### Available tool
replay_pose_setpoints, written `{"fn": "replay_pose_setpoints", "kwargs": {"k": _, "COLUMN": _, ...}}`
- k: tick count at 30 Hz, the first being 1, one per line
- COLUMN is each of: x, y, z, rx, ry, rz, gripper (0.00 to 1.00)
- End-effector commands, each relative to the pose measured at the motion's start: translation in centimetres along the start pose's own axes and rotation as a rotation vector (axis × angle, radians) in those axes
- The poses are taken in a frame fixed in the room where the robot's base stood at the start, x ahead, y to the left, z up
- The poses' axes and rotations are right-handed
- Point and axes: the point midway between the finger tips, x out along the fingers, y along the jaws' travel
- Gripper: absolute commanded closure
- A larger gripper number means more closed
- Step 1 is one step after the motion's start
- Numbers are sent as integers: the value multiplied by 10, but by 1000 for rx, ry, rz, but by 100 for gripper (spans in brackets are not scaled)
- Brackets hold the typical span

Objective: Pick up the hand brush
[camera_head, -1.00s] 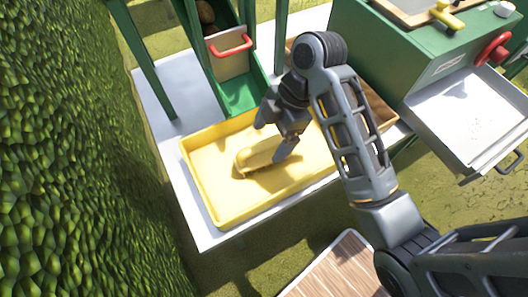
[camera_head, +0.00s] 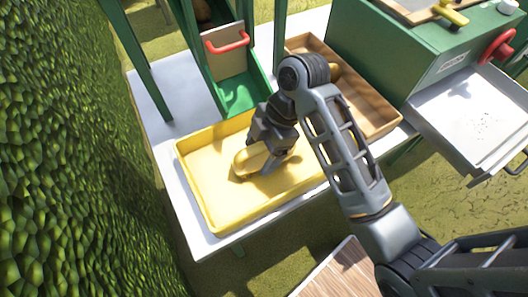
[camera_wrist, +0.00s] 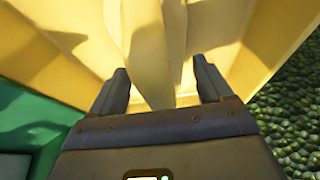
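The hand brush (camera_head: 248,160) is yellow and lies in the yellow tray (camera_head: 224,222) in the head view. My gripper (camera_head: 264,158) is low over the tray at the brush and partly covers it. In the wrist view, the brush's pale yellow body (camera_wrist: 155,40) runs between the two dark fingers of my gripper (camera_wrist: 160,68). The fingers are apart, with gaps on both sides of the brush. The brush's bristles cannot be made out.
A green chute with a red handle (camera_head: 227,43) stands behind the tray. A wooden box (camera_head: 378,118) is to its right, beside a green machine (camera_head: 440,65) with a white tray (camera_head: 470,112). A green hedge (camera_head: 60,150) fills the left.

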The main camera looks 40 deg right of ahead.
Motion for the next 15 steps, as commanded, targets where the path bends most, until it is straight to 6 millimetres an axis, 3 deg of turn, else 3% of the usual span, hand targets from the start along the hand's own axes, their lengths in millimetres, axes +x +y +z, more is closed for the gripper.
{"fn": "replay_pose_setpoints", "kwargs": {"k": 2, "x": 0, "y": 0, "z": 0, "rx": 0, "ry": 0, "rz": 0, "gripper": 29}}
{"fn": "replay_pose_setpoints", "kwargs": {"k": 15, "x": 0, "y": 0, "z": 0, "rx": 0, "ry": 0, "rz": 0, "gripper": 71}}
